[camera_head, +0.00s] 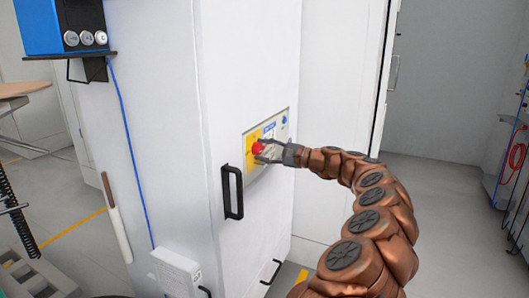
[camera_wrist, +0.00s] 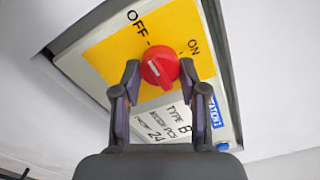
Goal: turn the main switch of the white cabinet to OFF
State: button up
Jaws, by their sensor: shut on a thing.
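The white cabinet (camera_head: 245,60) stands in the middle of the head view, with a yellow and grey switch panel on its front. The main switch, a red round knob (camera_wrist: 163,57), sits on the yellow plate (camera_wrist: 110,52) between the words OFF and ON in the wrist view. Its white line is on the left part of the knob and slants up-left, toward the OFF side; I cannot tell if it lines up exactly with the OFF mark. My gripper (camera_head: 260,149) is shut on the knob, one finger on each side.
A black handle (camera_head: 232,193) stands out from the cabinet front below left of the panel. A blue box (camera_head: 65,25) with dials sits on a shelf at the upper left. Open floor (camera_head: 430,180) shows to the right behind my arm.

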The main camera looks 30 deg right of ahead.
jog(key=o, duration=1.1)
jog(key=shift+o, duration=0.2)
jog(key=v, duration=1.2)
jog(key=shift+f, duration=0.1)
